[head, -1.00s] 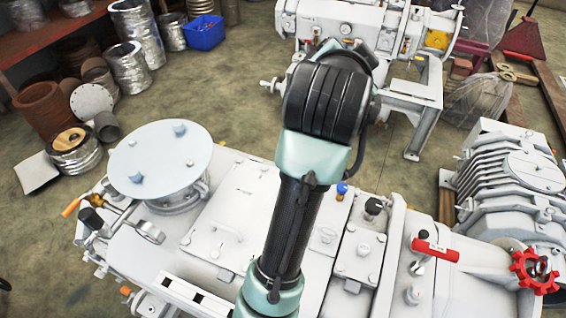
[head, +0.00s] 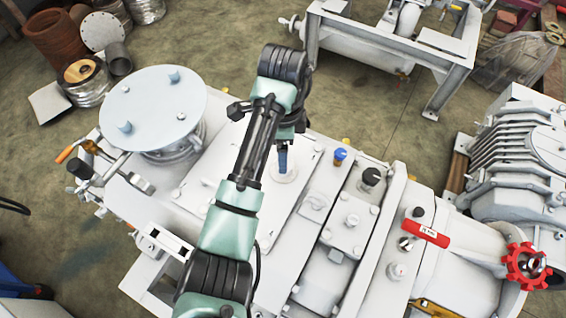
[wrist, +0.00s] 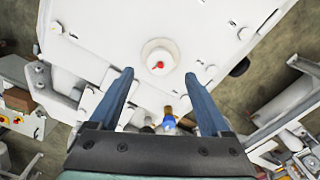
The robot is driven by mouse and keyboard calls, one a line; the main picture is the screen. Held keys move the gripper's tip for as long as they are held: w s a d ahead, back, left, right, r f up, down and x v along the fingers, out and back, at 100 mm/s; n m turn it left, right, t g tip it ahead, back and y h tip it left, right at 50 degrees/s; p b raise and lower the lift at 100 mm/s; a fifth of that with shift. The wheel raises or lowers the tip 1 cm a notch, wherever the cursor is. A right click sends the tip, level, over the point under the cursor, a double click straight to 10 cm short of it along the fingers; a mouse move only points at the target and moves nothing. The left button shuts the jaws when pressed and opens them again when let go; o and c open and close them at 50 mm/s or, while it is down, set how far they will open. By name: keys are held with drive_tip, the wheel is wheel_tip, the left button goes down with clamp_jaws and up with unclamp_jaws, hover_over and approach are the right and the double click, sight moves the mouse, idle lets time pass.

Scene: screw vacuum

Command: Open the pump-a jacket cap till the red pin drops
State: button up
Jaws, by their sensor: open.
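A white round cap (wrist: 152,51) with a small red pin (wrist: 158,65) at its middle stands on the white pump cover in the wrist view. How high the pin stands is hard to tell. My gripper (wrist: 159,75) is open, its two blue fingers apart and empty, with the cap centred just beyond the fingertips. In the head view my gripper (head: 283,168) points down over the pump cover (head: 225,170), at a pale round base that is partly hidden by the fingers. I cannot tell whether the fingers are level with the cap.
A blue-topped brass fitting (head: 340,155) and a black knob (head: 371,176) stand right of my gripper. A red lever (head: 427,233) and red handwheel (head: 528,267) are further right. A large round flange (head: 152,97) with upright studs stands at the left.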

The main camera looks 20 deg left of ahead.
wheel_tip(320, 180, down, 6)
drive_tip(key=shift+f, duration=0.2)
clamp_jaws()
idle(0.5)
